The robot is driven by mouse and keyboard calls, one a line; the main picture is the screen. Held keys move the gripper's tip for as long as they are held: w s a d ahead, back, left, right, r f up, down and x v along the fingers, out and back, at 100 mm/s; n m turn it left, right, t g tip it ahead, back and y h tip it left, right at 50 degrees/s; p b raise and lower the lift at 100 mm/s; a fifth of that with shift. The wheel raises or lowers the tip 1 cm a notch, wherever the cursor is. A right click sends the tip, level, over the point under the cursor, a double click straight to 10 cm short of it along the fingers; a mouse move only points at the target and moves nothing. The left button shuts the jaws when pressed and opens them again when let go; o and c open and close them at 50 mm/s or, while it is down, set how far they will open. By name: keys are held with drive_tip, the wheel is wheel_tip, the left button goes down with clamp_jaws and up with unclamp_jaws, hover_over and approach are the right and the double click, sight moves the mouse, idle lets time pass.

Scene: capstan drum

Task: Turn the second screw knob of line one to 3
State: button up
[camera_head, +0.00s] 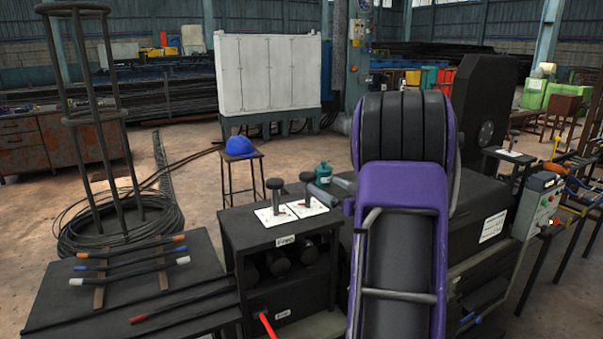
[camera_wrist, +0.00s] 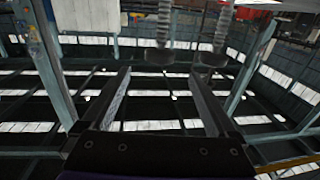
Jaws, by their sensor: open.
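In the head view two dark screw knobs stand upright side by side on a black stand (camera_head: 262,235). The left knob (camera_head: 275,193) rises from a white dial plate (camera_head: 265,217); the right knob (camera_head: 308,188) rises from a second plate (camera_head: 318,207). The dial marks and settings are too small to read. In the wrist view my gripper (camera_wrist: 160,76) is open, with nothing between its two fingers. That view shows mostly roof beams and windows, with no dial plate to be seen. In the head view my purple arm stands right of the knobs; my fingers do not show there.
A teal canister (camera_head: 323,173) stands behind the knobs. A blue helmet (camera_head: 240,146) rests on a stool farther back. Rods with coloured ends (camera_head: 130,260) lie on the left table. A large dark machine (camera_head: 482,95) and a button box (camera_head: 543,205) are at right.

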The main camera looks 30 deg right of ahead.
drive_tip(key=w, duration=1.2)
drive_tip(key=shift+a, duration=0.45)
drive_tip(key=shift+w, duration=0.1)
drive_tip(key=c, duration=1.4)
drive_tip(key=shift+o, duration=0.2)
